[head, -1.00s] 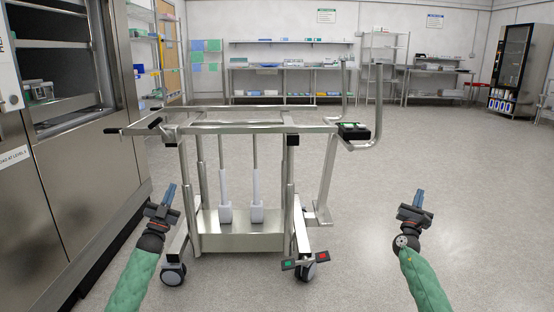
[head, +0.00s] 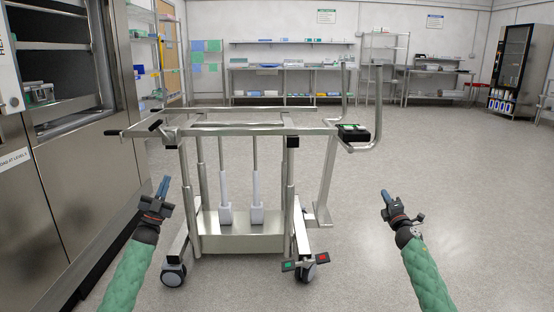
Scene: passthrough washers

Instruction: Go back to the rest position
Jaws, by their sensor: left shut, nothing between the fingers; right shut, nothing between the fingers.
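My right gripper (head: 386,198) is shut and empty, over open floor to the right of the trolley. Both arms have green sleeves and come in from the bottom of the picture. Neither gripper holds anything. Whether the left gripper is clear of the trolley behind it is hard to judge, but no contact shows.
A steel trolley (head: 240,243) on castors stands just ahead, with red and green pedals (head: 305,264) at its base. A steel washer (head: 85,180) with an open chamber fills the left side. Workbenches (head: 285,84) line the back wall. The floor (head: 460,180) on the right is clear.

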